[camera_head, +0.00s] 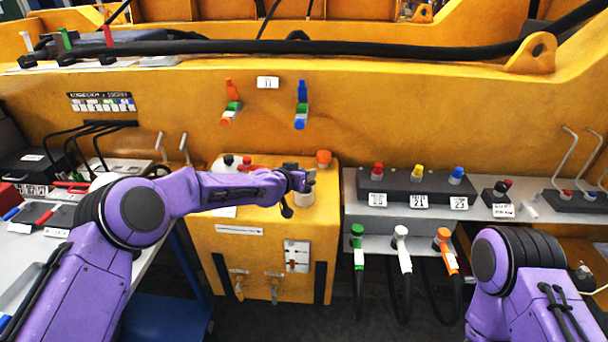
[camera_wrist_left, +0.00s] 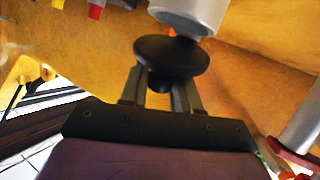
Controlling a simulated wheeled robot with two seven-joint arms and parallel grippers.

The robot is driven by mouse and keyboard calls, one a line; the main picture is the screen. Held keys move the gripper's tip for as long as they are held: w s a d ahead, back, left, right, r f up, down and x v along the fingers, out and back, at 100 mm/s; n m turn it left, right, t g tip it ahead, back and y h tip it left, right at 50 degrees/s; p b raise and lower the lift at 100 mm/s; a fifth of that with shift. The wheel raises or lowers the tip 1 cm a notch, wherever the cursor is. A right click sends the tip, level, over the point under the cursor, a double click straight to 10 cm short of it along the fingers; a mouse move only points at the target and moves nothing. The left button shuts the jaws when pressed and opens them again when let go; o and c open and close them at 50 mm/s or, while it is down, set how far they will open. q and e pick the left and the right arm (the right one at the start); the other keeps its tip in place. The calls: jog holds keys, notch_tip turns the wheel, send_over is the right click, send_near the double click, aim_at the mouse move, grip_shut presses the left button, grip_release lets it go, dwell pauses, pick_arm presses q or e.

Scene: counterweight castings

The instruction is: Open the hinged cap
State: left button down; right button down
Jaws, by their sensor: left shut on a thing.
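My left gripper (camera_head: 300,182) reaches over the yellow cabinet (camera_head: 212,258) from the left, beside a short pale cylinder (camera_head: 305,199) on its top. In the left wrist view, the fingers of my left gripper (camera_wrist_left: 160,92) are shut on a black, disc-shaped knob (camera_wrist_left: 172,56). The knob sits against the end of a grey cylinder (camera_wrist_left: 190,12). I cannot tell from these views where the hinge lies or how far the cap is tilted. My right arm shows at the lower right, but its gripper is out of view.
An orange cap (camera_head: 323,157) stands close behind the gripper on the cabinet. To the right is a grey shelf with a dark box (camera_head: 415,187) of coloured knobs. Green, white and orange hose nozzles (camera_head: 400,237) hang below. A yellow wall (camera_head: 380,110) closes the back.

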pick_arm(q)
jog(key=shift+w+r+n+g, duration=0.4)
jog(key=shift+w+g, duration=0.15)
jog(key=shift+g, duration=0.35)
jog(key=shift+y, duration=0.3)
jog(key=c, duration=0.9)
grip_release()
jog(key=shift+c, duration=0.2)
jog(key=shift+s+a+r, duration=0.15)
jog(key=shift+s+r, duration=0.05)
jog(key=shift+r, duration=0.05)
jog(key=b+v, duration=0.3)
jog(key=v, duration=0.7)
jog(key=shift+w+a+f, duration=0.1)
